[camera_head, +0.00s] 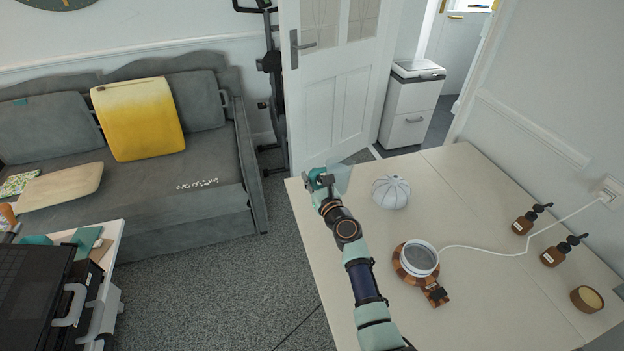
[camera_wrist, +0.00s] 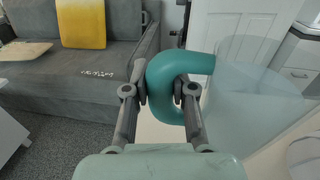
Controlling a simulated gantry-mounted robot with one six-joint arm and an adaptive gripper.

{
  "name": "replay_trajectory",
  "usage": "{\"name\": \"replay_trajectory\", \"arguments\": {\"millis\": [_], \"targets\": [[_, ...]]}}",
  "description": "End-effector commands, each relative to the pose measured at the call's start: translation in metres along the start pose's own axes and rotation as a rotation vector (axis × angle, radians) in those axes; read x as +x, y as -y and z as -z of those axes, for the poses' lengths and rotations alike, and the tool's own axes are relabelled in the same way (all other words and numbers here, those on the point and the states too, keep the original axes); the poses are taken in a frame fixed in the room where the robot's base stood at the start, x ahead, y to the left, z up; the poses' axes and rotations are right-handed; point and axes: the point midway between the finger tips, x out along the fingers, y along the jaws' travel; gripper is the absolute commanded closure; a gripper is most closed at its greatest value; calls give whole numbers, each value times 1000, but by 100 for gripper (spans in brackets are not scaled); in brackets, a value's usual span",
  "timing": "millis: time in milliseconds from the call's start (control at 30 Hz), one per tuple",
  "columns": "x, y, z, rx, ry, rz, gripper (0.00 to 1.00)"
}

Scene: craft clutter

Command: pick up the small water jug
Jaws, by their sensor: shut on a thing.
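The small water jug has a clear, see-through body (camera_wrist: 255,95) and a teal curved handle (camera_wrist: 160,75). My gripper (camera_wrist: 162,92) is shut on the handle, with one finger on each side of it. In the head view the jug's clear body (camera_head: 340,178) shows just right of my gripper (camera_head: 318,180), near the far left corner of the table. The jug looks roughly upright. Whether its base touches the table is hard to tell.
On the pale table (camera_head: 460,190) are a white ribbed round object (camera_head: 391,192), a white-rimmed bowl on a wooden stand (camera_head: 420,258), two brown pump bottles (camera_head: 525,222) and a brown round tub (camera_head: 587,299). A white cord crosses to the wall socket. A door (camera_head: 335,90) stands behind.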

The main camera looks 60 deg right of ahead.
Motion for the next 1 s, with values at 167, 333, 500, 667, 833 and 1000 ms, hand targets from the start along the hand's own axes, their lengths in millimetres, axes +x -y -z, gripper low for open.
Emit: {"name": "replay_trajectory", "arguments": {"millis": [167, 333, 500, 667, 833, 1000], "targets": [[0, 2, -35, -2, 3, 0, 100], [0, 3, -58, -3, 2, 1, 100], [0, 4, -77, -3, 3, 1, 100], [0, 5, -92, -3, 3, 1, 100], [0, 6, -102, -2, 3, 1, 100], [0, 6, -108, -1, 2, 1, 100]]}}
